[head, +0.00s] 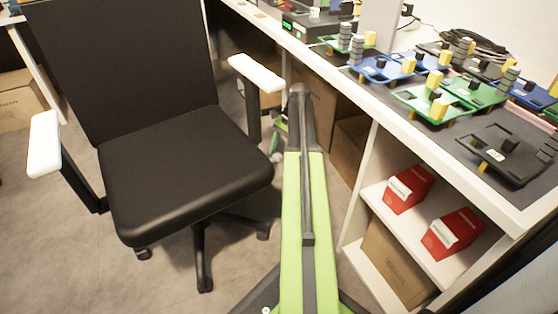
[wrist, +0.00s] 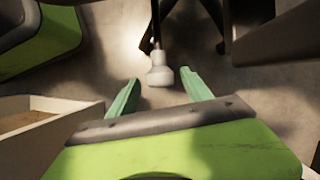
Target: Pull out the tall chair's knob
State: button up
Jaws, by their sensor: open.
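The tall chair (head: 180,165) is black with white armrests and stands on the left in the head view. In the wrist view, a pale grey knob (wrist: 160,76) hangs at the end of a thin dark stem, near the top centre. My gripper (wrist: 160,84) has two green fingers, spread open, one on each side of the knob's lower end. A gap shows between each finger and the knob. In the head view, my gripper (head: 278,142) is mostly hidden behind my arm, beside the chair's right edge. I cannot make out the knob there.
A white desk (head: 350,95) with several green and blue boards runs along the right. Red boxes (head: 408,188) sit on the shelf below it. Grey floor (head: 60,250) is clear at the front left.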

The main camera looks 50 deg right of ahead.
jog(key=shift+a+f, duration=0.1)
grip_shut()
dwell(0.3)
